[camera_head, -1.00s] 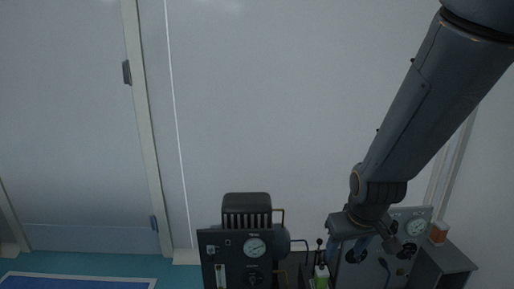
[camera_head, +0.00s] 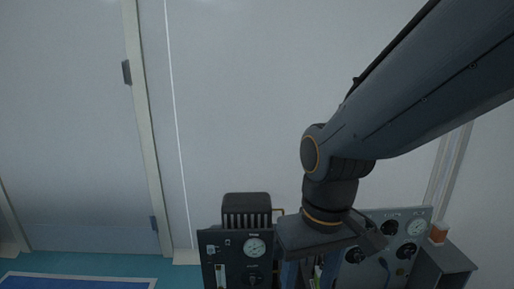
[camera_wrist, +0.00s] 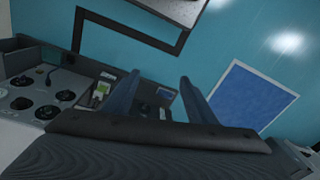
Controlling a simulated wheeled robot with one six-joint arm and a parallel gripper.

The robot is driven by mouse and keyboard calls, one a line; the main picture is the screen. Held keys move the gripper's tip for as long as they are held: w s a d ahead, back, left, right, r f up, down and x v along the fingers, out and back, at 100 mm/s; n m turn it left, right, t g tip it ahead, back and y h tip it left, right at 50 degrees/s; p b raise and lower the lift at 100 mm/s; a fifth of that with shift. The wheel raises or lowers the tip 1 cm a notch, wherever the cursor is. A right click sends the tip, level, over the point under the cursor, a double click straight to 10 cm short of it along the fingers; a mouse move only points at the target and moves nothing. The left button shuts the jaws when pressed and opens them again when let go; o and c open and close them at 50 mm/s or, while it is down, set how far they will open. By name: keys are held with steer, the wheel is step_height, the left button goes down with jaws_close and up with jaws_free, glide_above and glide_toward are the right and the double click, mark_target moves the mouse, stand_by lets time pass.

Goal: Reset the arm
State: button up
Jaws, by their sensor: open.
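My gripper (camera_wrist: 160,95) shows in the wrist view with its two blue-grey fingers spread apart and nothing between them. In the head view my gripper (camera_head: 303,272) hangs pointing down at the lower right, in front of the equipment, and its fingertips are cut off by the bottom edge. My arm reaches in from the upper right and bends down at the wrist.
A dark gauge panel (camera_head: 232,262) stands left of my gripper, and a grey panel with knobs and a gauge (camera_head: 405,245) stands right of it. An orange box (camera_head: 438,233) sits at the far right. A blue mat (camera_wrist: 252,97) lies on open teal floor (camera_wrist: 215,45).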

steer(key=s+d+r+m+p, duration=0.2)
steer(key=d+r+p, duration=0.8)
steer(key=r+p, duration=0.5)
steer(key=m+p, duration=0.1)
steer(key=p, duration=0.6)
steer(key=shift+s+d+h, duration=0.2)
steer(key=shift+h, duration=0.1)
steer(key=shift+c, duration=0.6)
